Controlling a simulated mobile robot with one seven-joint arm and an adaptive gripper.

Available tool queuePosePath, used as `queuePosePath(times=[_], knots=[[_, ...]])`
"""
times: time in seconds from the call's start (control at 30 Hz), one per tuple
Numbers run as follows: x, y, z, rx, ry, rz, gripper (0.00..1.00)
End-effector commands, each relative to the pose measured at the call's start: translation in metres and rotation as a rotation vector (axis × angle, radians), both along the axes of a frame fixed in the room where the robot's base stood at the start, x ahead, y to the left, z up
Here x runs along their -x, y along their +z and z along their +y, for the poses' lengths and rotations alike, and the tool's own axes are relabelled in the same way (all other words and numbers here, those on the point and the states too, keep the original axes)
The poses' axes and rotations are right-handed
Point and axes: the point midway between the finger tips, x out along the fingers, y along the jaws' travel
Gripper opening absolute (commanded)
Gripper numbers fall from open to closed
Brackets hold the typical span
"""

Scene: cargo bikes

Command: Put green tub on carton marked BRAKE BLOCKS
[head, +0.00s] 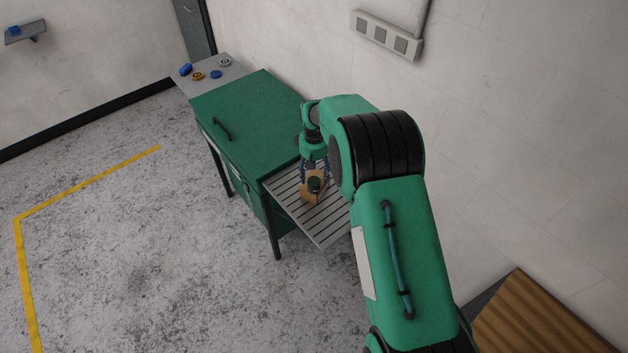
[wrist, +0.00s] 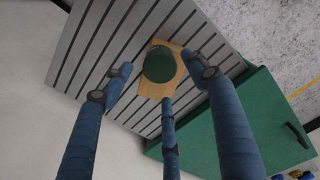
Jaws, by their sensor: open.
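The green tub (head: 314,184) is small, round and dark green. It appears to sit on top of a tan carton (head: 307,198) on the slatted grey shelf; no lettering can be read on the carton. In the wrist view the tub (wrist: 160,64) stands over the middle of the carton (wrist: 152,90), with carton showing around it. My gripper (head: 314,168) is just above the tub, pointing down. Its blue fingers are spread open around the tub, with gaps visible in the wrist view, and hold nothing.
The slatted shelf (head: 322,233) has bare room around the carton. A green cabinet (head: 245,110) stands directly left of it. Several small blue, yellow and grey items lie on a grey top (head: 212,84) beyond. The wall is close behind; a wooden surface (head: 530,318) is at lower right.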

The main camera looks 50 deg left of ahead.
Motion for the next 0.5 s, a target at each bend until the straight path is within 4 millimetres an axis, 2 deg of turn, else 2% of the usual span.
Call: queuePosePath(times=[0.3, 0.5], knots=[[0.000, 0.048, 0.000, -0.001, 0.000, -0.001, 0.59], [0.000, 0.066, 0.000, 0.000, 0.000, 0.000, 0.59]])
